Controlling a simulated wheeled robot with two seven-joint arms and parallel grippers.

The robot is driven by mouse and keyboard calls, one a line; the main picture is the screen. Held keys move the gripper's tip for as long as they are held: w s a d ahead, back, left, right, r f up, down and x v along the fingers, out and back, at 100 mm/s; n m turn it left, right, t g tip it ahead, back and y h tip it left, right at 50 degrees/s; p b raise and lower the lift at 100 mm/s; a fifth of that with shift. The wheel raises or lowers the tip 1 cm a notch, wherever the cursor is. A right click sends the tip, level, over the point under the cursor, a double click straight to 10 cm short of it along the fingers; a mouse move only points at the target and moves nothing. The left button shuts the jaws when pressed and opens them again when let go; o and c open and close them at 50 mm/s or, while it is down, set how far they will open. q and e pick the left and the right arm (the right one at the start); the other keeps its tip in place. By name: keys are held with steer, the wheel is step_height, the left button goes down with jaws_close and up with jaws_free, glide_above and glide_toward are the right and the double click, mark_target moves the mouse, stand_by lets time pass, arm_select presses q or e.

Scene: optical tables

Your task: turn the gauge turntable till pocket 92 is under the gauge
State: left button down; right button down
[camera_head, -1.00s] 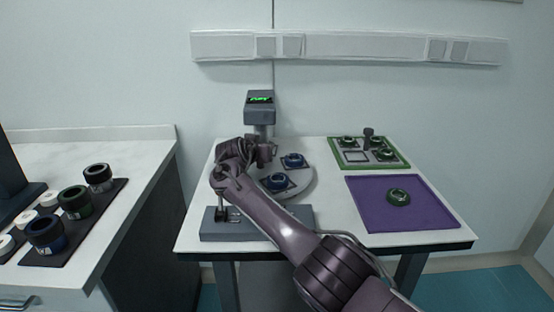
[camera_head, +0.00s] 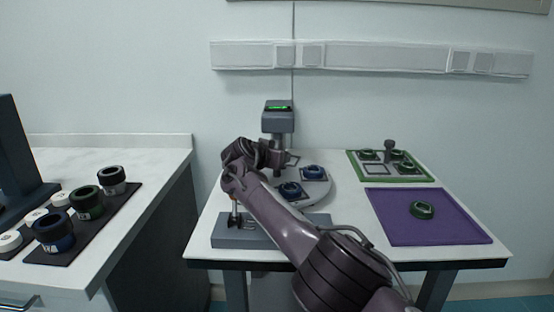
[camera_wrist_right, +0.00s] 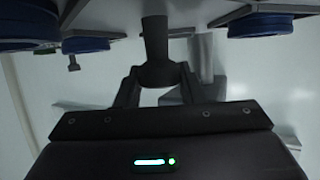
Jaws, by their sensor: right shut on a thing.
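The pale round turntable (camera_head: 322,192) stands on the middle table, with two blue ring-shaped parts (camera_head: 314,172) (camera_head: 290,189) on dark square pockets. No pocket numbers are legible. The grey gauge (camera_head: 278,120) with a green-lit display rises behind the turntable's left side. My right gripper (camera_wrist_right: 157,88) is shut around a dark upright post (camera_wrist_right: 155,40), seen in the right wrist view. Blue-rimmed parts show at the upper left and upper right there. In the head view my right arm and wrist hide the turntable's left part. My left gripper is not in view.
A grey block (camera_head: 240,236) with a small upright lever stands at the table's front left. A purple mat (camera_head: 455,222) with a green ring part and a green-edged tray (camera_head: 430,178) lie to the right. A side counter (camera_head: 160,165) at left holds dark lens-like cylinders.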

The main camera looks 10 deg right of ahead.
steer(key=shift+a+f, duration=0.2)
steer(key=shift+f, duration=0.05)
steer(key=c, duration=0.9)
jaws_free()
steer(key=shift+a, duration=0.1)
steer(key=shift+c, duration=0.2)
steer(key=shift+r, duration=0.15)
steer(key=shift+d, duration=0.2)
